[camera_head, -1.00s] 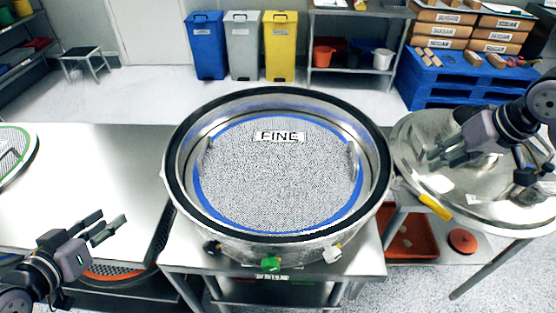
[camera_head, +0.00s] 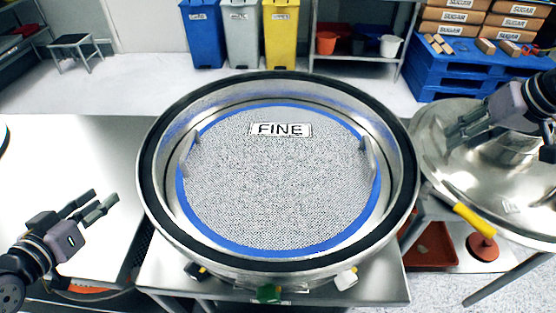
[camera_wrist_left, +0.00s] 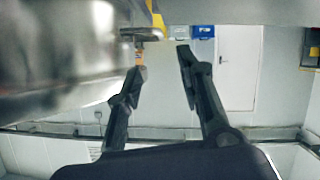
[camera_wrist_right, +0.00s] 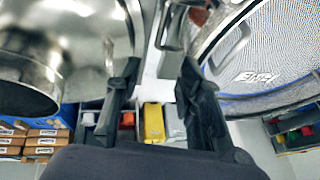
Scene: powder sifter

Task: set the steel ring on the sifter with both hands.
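The round steel sifter (camera_head: 320,277) stands in the middle of the head view. A steel ring with a black top edge (camera_head: 152,190) surrounds its screen (camera_head: 280,190); I cannot tell whether this ring is a separate piece. The screen has a blue rim and a "FINE" label, with two small upright handles inside. My left gripper (camera_head: 92,204) is open and empty, left of the sifter and apart from it. My right gripper (camera_head: 466,122) is open and empty, right of the sifter above the steel lid. The screen also shows in the right wrist view (camera_wrist_right: 270,50).
A domed steel lid (camera_head: 505,180) with a yellow grip (camera_head: 474,220) lies at the right, close to the sifter. A bare steel table (camera_head: 60,160) is at the left. Bins (camera_head: 242,35), a shelf and a blue pallet (camera_head: 450,75) with boxes stand at the back.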

